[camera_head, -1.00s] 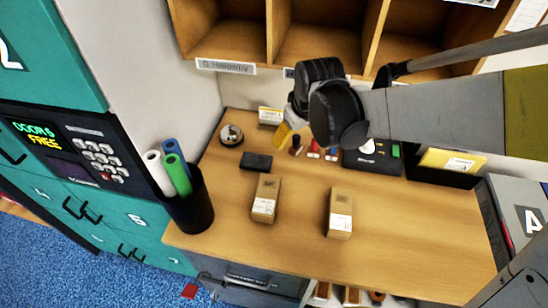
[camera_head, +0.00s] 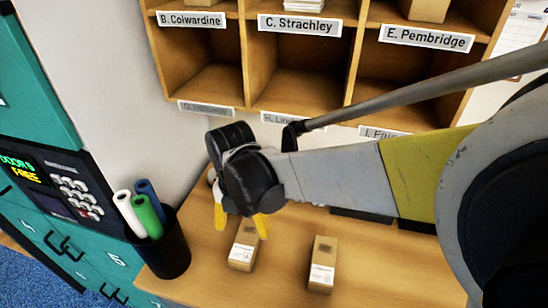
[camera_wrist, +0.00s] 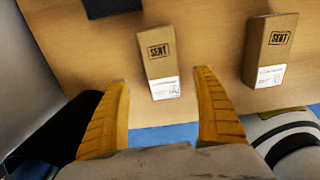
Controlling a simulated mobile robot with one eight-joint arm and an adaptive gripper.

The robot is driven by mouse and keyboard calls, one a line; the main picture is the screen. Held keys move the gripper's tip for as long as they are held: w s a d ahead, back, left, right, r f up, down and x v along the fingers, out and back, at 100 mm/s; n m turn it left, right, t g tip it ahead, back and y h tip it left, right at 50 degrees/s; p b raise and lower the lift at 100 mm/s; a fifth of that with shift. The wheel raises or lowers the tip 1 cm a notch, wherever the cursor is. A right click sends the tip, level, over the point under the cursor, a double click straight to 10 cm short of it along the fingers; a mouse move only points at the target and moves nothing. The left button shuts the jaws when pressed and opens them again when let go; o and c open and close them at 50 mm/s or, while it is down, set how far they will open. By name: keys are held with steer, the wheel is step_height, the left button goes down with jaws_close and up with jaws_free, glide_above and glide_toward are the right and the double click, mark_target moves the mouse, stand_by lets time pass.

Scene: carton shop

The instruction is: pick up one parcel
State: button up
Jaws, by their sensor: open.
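Two small brown cardboard parcels lie on the wooden counter. In the head view the left parcel (camera_head: 244,246) is partly hidden by my gripper, and the right parcel (camera_head: 322,264) stands clear of it. In the wrist view both carry a "SENT" stamp and a white label: the left parcel (camera_wrist: 158,58) and the right parcel (camera_wrist: 271,48). My gripper (camera_head: 240,222) is open with yellow fingers spread and empty. In the wrist view my gripper (camera_wrist: 163,112) has the left parcel ahead of the gap between its fingertips, apart from both.
A black pen cup (camera_head: 168,250) with paper rolls stands at the counter's left, by the teal lockers (camera_head: 75,235). Labelled wooden pigeonholes (camera_head: 300,95) hang behind. A dark object (camera_wrist: 108,8) lies beyond the left parcel. Counter (camera_head: 275,275) shows free between the parcels.

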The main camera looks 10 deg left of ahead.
mark_target(246, 240)
steer(key=f+b, duration=0.1)
steer(key=f, duration=0.3)
steer(key=f+b, duration=0.2)
steer(key=f, duration=0.1)
steer(key=shift+w+d+f, duration=0.15)
steer(key=shift+d+f, duration=0.05)
steer(key=shift+f, duration=0.2)
steer(key=shift+r, duration=0.1)
steer(key=c, duration=1.3)
